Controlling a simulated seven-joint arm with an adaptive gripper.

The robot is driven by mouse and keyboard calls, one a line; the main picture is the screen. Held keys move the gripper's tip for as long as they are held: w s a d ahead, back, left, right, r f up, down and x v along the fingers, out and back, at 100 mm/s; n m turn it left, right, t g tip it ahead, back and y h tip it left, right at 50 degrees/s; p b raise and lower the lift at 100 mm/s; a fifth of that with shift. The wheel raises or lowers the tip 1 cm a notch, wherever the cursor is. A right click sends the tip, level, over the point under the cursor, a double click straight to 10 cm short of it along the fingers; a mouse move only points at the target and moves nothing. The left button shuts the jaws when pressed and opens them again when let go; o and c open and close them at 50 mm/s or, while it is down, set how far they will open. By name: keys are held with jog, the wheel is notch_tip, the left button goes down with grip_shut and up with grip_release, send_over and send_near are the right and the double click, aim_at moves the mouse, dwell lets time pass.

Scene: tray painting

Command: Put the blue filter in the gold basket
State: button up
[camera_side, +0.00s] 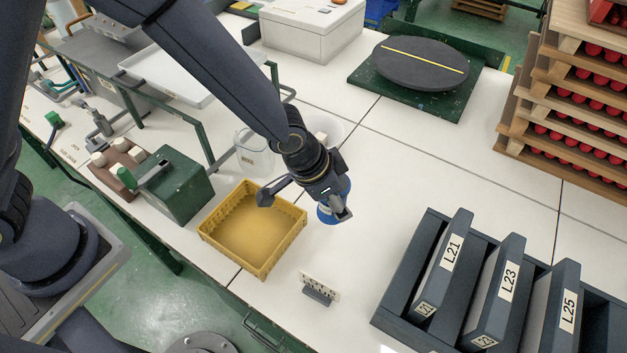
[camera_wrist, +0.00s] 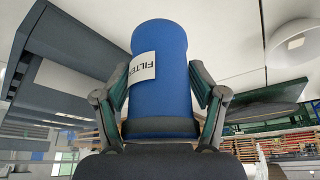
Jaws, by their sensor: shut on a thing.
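The blue filter (camera_wrist: 165,75) is a blue cylinder with a white label reading FILTER. In the wrist view it sits between the two fingers of my gripper (camera_wrist: 162,95), which are shut on it from both sides. In the side view the filter (camera_side: 327,213) shows partly below my gripper (camera_side: 338,205), which hides some of it. The gold basket (camera_side: 283,258) is a yellow open-topped box on the white table, and looks empty. The gripper and filter are just right of the basket's right rim in the side view. I cannot tell how high the filter is above the table.
A small white perforated holder (camera_side: 320,288) stands right of the basket. A dark rack with labelled binders (camera_side: 443,262) is at lower right. A green box (camera_side: 180,190) stands left of the basket. A round dark turntable (camera_side: 420,64) is at the back.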

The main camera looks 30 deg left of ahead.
aim_at(283, 224)
jog(key=shift+s+a+r, duration=0.1)
jog(key=shift+s+r, duration=0.15)
jog(key=shift+r, duration=0.05)
jog(key=s+a+f, duration=0.1)
jog(key=a, duration=0.3)
jog(key=s+a+f, duration=0.1)
jog(key=a+f, duration=0.1)
jog(key=a, duration=0.2)
jog(key=s+a+f, duration=0.1)
jog(key=s+a, duration=0.1)
jog(key=a, duration=0.2)
jog(key=shift+f, duration=0.3)
jog(key=shift+c, duration=0.2)
jog(key=f, duration=0.7)
jog(key=shift+w+a+f, duration=0.15)
jog(key=shift+a+f, duration=0.05)
jog(key=shift+f, duration=0.1)
jog(key=shift+f, duration=0.1)
jog(key=o, duration=1)
jog(key=shift+o, duration=0.2)
